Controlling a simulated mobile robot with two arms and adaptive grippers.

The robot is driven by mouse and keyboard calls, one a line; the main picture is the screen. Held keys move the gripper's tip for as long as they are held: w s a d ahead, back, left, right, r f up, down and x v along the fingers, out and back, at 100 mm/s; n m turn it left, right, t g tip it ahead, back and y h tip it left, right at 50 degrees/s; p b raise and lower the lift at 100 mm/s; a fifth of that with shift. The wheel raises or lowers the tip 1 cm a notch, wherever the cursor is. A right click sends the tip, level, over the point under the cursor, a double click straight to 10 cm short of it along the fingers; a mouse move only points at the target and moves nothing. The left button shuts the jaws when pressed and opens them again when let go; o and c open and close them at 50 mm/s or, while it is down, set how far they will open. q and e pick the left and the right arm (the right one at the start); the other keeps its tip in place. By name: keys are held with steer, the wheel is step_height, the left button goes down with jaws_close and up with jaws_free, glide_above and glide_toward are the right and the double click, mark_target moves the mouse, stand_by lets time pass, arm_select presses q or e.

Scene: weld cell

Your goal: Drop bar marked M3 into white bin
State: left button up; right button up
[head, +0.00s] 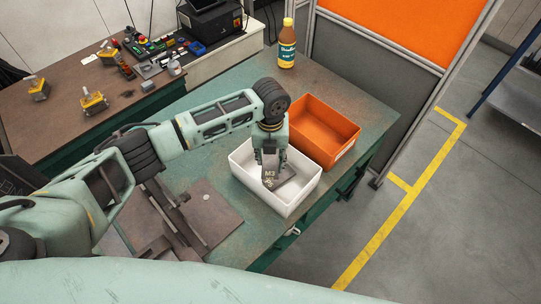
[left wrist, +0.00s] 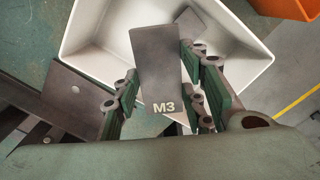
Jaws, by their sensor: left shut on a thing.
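The bar marked M3 (head: 269,174) is a flat dark grey plate with a pale label. My left gripper (head: 271,160) is shut on it and points down over the white bin (head: 245,177). In the left wrist view, the bar (left wrist: 155,65) lies between the green finger pads of the gripper (left wrist: 165,95), its label end towards the camera. The white bin (left wrist: 90,45) is behind it in that view. The bar hangs within the bin's outline; its height above the floor is hard to tell. A dark patch shows on the bin floor, part or shadow unclear. My right gripper is not in view.
An orange bin (head: 325,130) stands right beside the white bin. A bottle (head: 287,45) stands at the table's back. A brown steel plate (head: 214,215) with dark bars lies left of the white bin. A partition (head: 395,35) stands behind. The left bench holds yellow-topped clamps (head: 93,101).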

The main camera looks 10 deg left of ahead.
mark_target(271, 161)
arm_select(q)
steer(key=shift+f+b, duration=0.35)
steer(key=shift+f, duration=0.3)
steer(key=o, duration=1.2)
steer(key=shift+s, duration=0.1)
step_height(271, 161, up, 12)
